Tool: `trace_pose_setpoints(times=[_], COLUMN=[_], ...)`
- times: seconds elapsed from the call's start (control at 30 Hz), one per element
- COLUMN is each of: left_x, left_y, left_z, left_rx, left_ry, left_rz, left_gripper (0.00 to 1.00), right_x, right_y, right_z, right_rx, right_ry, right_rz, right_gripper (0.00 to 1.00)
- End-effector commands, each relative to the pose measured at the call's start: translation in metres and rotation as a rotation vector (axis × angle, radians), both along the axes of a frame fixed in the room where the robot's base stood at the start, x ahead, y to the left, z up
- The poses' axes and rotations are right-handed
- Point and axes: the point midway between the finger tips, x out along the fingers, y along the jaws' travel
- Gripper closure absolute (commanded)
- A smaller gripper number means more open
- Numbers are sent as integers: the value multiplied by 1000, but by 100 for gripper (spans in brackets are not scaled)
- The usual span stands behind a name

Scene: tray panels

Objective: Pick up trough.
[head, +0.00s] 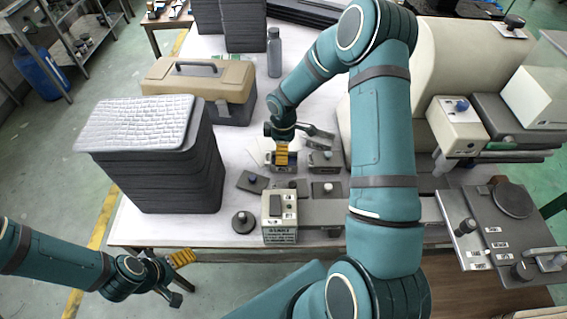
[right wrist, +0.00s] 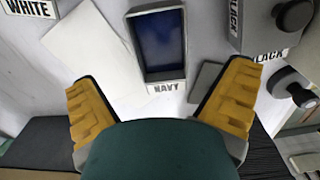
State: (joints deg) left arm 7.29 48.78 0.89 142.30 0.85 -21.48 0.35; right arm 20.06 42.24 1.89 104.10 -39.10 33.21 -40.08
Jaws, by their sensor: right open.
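The trough is most likely the small dark grey, open-topped rectangular tray (right wrist: 185,45) with a dark blue inside in the right wrist view. A white label reading NAVY is on its near end. My right gripper (right wrist: 160,105) is open and empty, with its yellow fingers spread wide on either side of the view and the tray beyond them, between their lines. In the head view my right gripper (head: 298,146) hangs over the small parts on the table, and its yellow finger partly hides what is below. My left gripper (head: 178,278) is open and empty, off the table's front left.
A stack of dark panels with a pale top (head: 140,122) stands left on the table. A tan toolbox (head: 200,88) and grey bottle (head: 274,55) stand behind. Small labelled blocks crowd around the tray. A white square sheet (right wrist: 90,50) lies beside it.

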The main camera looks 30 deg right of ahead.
Motion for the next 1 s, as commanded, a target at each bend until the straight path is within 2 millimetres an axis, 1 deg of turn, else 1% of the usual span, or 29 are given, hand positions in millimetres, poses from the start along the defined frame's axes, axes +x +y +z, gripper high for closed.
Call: trace_pose_setpoints(times=[0.2, 0.3, 0.43, 0.63, 0.67, 0.7, 0.77, 0.8, 0.87, 0.9, 1.0], left_x=[-1, -1, -2, -2, -2, -2, -2, -2, -2, -2, -2], left_y=[0, 0, 0, 0, 0, 0, 0, 0, 0, 0, 0], left_z=[-3, -4, -5, -4, -4, -4, -4, -4, -4, -4, -4], left_rx=[0, 0, -1, -1, -1, 0, 0, 0, 0, 0, 0], left_ry=[2, 3, 3, 4, 3, 3, 3, 3, 3, 3, 3], left_rz=[-2, -2, -2, -3, -2, -2, -2, -2, -2, -2, -2], left_gripper=[15, 15, 15, 15, 15, 15, 15, 15, 15, 15, 15], right_x=[-3, -2, -2, -2, -2, -2, -2, -2, -2, -2, -1], right_y=[0, 0, 0, 0, 0, 0, 0, 0, 0, 0, 0], right_z=[-31, -43, -50, -50, -50, -50, -50, -50, -50, -50, -50], right_rx=[1, 0, 0, 0, 0, 0, 0, 0, 0, 0, -1], right_ry=[4, 2, 0, 0, 0, 0, 0, 0, 0, 0, -1], right_rz=[1, 0, -1, -1, -1, -1, -1, -1, -1, 0, 0], right_gripper=[0, 0, 0, 0, 4, 18, 39, 53, 74, 79, 79])
